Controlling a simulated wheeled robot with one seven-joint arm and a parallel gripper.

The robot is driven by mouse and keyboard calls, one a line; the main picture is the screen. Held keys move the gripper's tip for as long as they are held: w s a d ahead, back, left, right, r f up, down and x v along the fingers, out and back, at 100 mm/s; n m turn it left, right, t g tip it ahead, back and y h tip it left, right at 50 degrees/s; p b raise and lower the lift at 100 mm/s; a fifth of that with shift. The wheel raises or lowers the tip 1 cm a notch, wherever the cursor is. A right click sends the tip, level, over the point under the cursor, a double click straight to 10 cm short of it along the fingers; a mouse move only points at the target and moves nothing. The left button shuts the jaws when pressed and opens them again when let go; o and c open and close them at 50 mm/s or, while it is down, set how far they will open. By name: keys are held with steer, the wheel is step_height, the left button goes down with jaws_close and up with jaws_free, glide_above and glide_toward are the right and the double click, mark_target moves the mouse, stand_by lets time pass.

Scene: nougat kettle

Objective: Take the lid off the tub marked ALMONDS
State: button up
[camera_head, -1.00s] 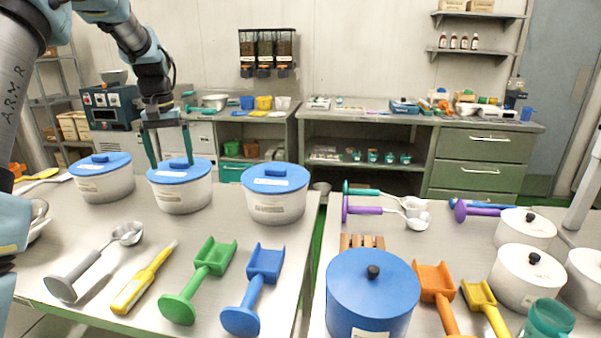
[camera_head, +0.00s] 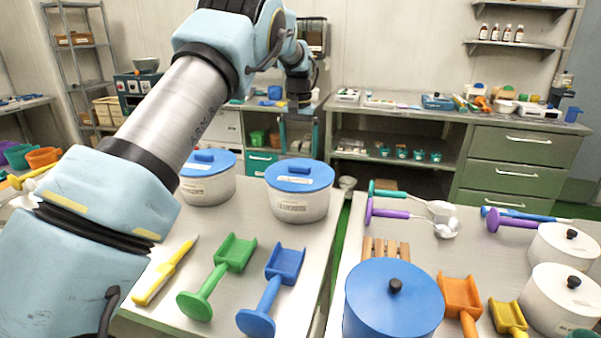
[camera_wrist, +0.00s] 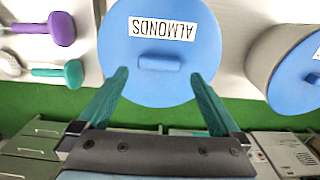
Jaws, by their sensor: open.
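The tub marked ALMONDS shows in the wrist view by its round blue lid (camera_wrist: 165,85), with a white label and a bar handle (camera_wrist: 160,62). From the layout it is the right of the blue-lidded tubs in the head view, a white tub (camera_head: 298,207) with its blue lid (camera_head: 322,178) on. My gripper (camera_wrist: 158,73) is open and empty. Its teal fingertips appear over the lid, to either side of and slightly short of the handle in the wrist view. In the head view my gripper (camera_head: 299,150) hangs above and behind the lid, apparently clear of it.
Another blue-lidded tub (camera_head: 208,185) stands to the left, partly behind my arm. Green (camera_head: 220,270) and blue (camera_head: 275,280) scoops lie in front. Across a gap, a second table holds a large blue-lidded pot (camera_head: 393,310) and purple (camera_head: 390,212) and teal (camera_head: 385,190) handled ladles.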

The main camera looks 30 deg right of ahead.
mark_target(300, 165)
steer(key=shift+d+f+p, duration=0.1)
steer(key=shift+f+p, duration=1.3)
steer(key=shift+f, duration=1.15)
steer(key=c, duration=1.1)
steer(key=shift+w+r, duration=0.1)
steer(key=shift+r, duration=6.45)
